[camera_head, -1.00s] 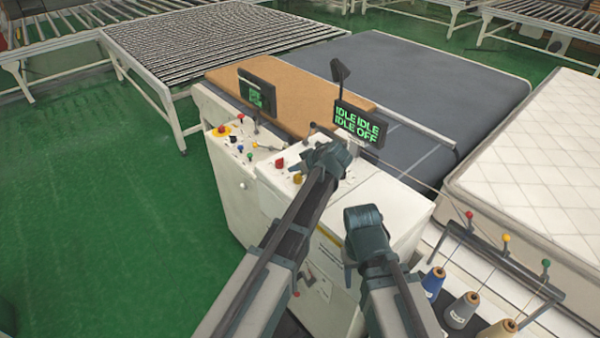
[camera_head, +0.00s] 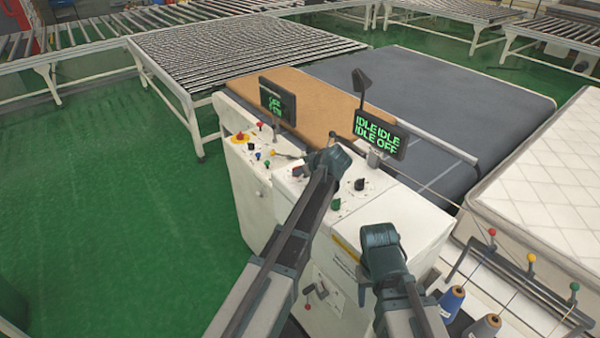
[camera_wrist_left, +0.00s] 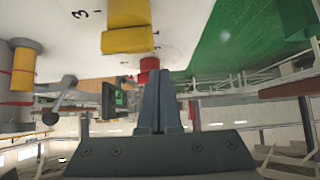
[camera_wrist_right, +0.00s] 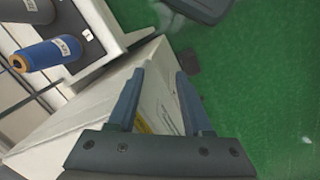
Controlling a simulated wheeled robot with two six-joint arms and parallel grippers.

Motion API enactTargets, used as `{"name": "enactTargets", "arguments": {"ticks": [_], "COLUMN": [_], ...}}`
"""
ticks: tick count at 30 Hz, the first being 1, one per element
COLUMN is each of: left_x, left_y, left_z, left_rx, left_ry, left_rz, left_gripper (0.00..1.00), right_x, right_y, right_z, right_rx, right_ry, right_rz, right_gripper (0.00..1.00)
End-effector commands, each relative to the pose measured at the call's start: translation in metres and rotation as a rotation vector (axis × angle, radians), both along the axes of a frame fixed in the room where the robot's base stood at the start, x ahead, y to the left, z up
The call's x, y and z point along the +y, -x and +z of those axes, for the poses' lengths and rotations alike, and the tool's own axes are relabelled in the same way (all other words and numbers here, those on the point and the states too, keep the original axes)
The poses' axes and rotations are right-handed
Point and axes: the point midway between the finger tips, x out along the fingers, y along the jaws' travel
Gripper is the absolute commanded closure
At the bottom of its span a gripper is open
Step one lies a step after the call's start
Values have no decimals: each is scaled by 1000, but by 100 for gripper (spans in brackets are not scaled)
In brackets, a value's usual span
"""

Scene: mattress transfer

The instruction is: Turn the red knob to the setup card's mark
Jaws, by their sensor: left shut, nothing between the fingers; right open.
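The red knob (camera_head: 296,171) is on the white control panel (camera_head: 385,200), partly hidden by my left arm in the head view. The left wrist view shows a red knob (camera_wrist_left: 149,66) just beyond the fingertips, behind a larger yellow knob (camera_wrist_left: 127,32). My left gripper (camera_head: 331,150) is over the panel, right of the red knob in the head view. Its fingers (camera_wrist_left: 168,78) are shut and empty; I see no contact with the knob. My right gripper (camera_head: 372,275) is open and empty in front of the cabinet; its fingers (camera_wrist_right: 158,75) show apart. I cannot make out a setup card's mark.
A black knob (camera_head: 360,184) and a green knob (camera_head: 335,204) are on the same panel. A display (camera_head: 380,134) reading IDLE and OFF stands behind. Thread spools (camera_head: 452,300) and a mattress (camera_head: 550,180) are at the right. Green floor (camera_head: 120,220) is clear at the left.

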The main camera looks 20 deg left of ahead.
Motion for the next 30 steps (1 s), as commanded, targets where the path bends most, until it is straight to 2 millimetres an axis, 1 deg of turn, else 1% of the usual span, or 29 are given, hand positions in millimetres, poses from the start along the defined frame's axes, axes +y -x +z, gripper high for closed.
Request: {"name": "enactTargets", "arguments": {"ticks": [30], "left_x": [8], "left_y": [4], "left_z": [0], "left_rx": [1], "left_ry": [1], "left_rz": [-199], "left_gripper": [100], "right_x": [0], "right_y": [0], "right_z": [0], "right_rx": [0], "right_ry": [0], "right_rz": [0], "right_gripper": [50]}}
